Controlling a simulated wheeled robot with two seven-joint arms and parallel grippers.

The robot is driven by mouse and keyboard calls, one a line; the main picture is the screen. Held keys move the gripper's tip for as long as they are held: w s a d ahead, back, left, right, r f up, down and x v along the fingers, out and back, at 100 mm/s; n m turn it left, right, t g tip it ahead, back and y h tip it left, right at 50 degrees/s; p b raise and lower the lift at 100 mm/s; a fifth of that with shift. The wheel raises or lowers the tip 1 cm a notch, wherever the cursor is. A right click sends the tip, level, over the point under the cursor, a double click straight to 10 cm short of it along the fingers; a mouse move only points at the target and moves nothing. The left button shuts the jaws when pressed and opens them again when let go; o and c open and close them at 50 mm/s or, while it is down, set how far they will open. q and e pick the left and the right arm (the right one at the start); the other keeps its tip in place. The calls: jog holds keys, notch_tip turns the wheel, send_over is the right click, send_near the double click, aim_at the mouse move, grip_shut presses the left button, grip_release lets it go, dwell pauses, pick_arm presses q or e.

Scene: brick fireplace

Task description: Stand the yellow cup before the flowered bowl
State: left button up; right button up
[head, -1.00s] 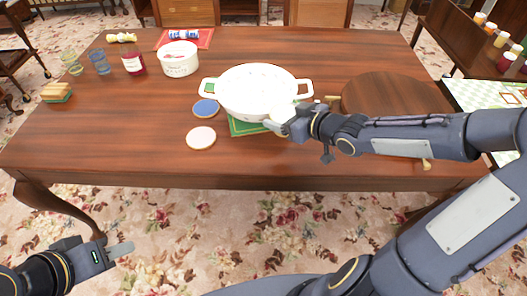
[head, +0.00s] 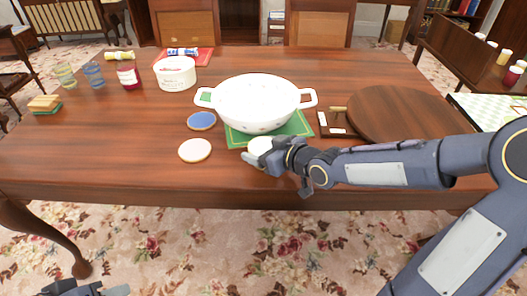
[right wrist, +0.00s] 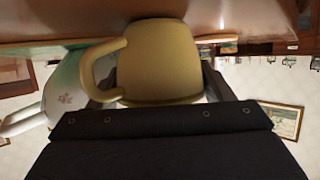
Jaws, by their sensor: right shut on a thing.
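The flowered bowl (head: 257,108) is large and white with two handles, standing on a green mat on the table. It shows partly at the left of the right wrist view (right wrist: 62,90). My right gripper (head: 268,155) is shut on the yellow cup (head: 260,150), at the near side of the bowl, by the mat's front edge. In the right wrist view the cup (right wrist: 160,62) sits between the fingers, its handle toward the bowl. The table is close to the cup; I cannot tell whether they touch. My left gripper (head: 105,291) is mostly cut off at the bottom left.
A round wooden board (head: 400,115) lies to the right. A white tub (head: 175,75), a red jar (head: 129,76) and glasses stand at the back left. The table's front left is clear.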

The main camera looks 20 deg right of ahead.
jog(key=o, duration=1.1)
jog(key=shift+f, duration=0.1)
jog(key=shift+c, duration=0.2)
